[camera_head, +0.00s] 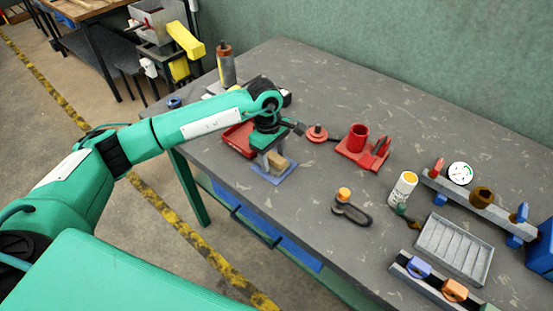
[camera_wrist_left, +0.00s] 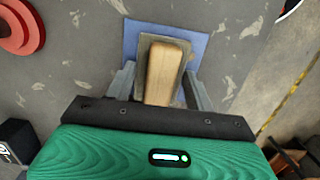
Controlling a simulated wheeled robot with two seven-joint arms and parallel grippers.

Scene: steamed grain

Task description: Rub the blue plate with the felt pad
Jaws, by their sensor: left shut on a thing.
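The blue plate (camera_head: 261,171) lies flat on the grey table near its left edge; it also shows in the left wrist view (camera_wrist_left: 208,50). The felt pad (camera_head: 281,163), a block with a light wooden grip on a grey-brown base, is over the plate. In the left wrist view the pad's wooden grip (camera_wrist_left: 164,72) sits between the fingers of my left gripper (camera_wrist_left: 159,85). My left gripper (camera_head: 272,162) points down and is shut on the pad. The pad appears on or just above the plate; I cannot tell whether it touches. My right gripper is not in view.
A red tray (camera_head: 238,139) is close behind the gripper. A red disc (camera_head: 317,134) and a red holder with a cup (camera_head: 358,141) stand to the right. A dark tool with an orange knob (camera_head: 348,208), a white bottle (camera_head: 403,188) and a grey compartment tray (camera_head: 454,247) lie farther right.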

